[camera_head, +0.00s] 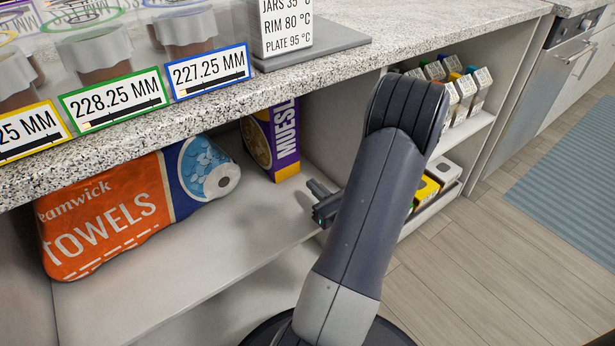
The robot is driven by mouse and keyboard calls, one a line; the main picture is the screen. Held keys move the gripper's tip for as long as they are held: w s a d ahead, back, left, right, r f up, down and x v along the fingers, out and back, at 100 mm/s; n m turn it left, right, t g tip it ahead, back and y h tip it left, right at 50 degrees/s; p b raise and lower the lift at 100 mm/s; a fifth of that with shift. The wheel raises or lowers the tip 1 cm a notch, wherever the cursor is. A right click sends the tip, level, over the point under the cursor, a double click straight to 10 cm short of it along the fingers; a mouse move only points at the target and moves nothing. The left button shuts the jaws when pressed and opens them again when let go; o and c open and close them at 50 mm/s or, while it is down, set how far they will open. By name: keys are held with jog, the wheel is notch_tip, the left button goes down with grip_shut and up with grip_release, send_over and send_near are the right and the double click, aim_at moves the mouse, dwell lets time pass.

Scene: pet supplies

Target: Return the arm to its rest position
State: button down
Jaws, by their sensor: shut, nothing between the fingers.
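My arm (370,200) rises from the bottom of the view and bends at its dark upper joint, in front of the open shelving. My gripper (317,190) shows to the left of the arm, near the right end of the open shelf. It is small in view and partly hidden behind my arm. It is shut and holds nothing. It is apart from the purple muesli box (284,135), which stands farther back on the shelf.
An orange towel pack (110,215) lies on the shelf (190,265) at left. The speckled countertop (350,60) overhangs it and bears labelled jars (190,30) and a sign (285,28). Cartons (470,95) fill shelves at right. The wooden floor (500,240) is clear beside a blue mat (575,180).

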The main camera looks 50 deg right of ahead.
aim_at(288, 161)
jog(key=shift+s+a, duration=0.15)
jog(key=shift+s, duration=0.35)
jog(key=shift+w, duration=0.15)
jog(key=b+x, duration=0.2)
jog(key=x, duration=0.8)
jog(key=shift+w+f+b, duration=0.1)
jog(key=shift+w+b, duration=0.1)
jog(key=shift+b, duration=0.15)
jog(key=shift+s, duration=0.9)
jog(key=shift+w, duration=0.1)
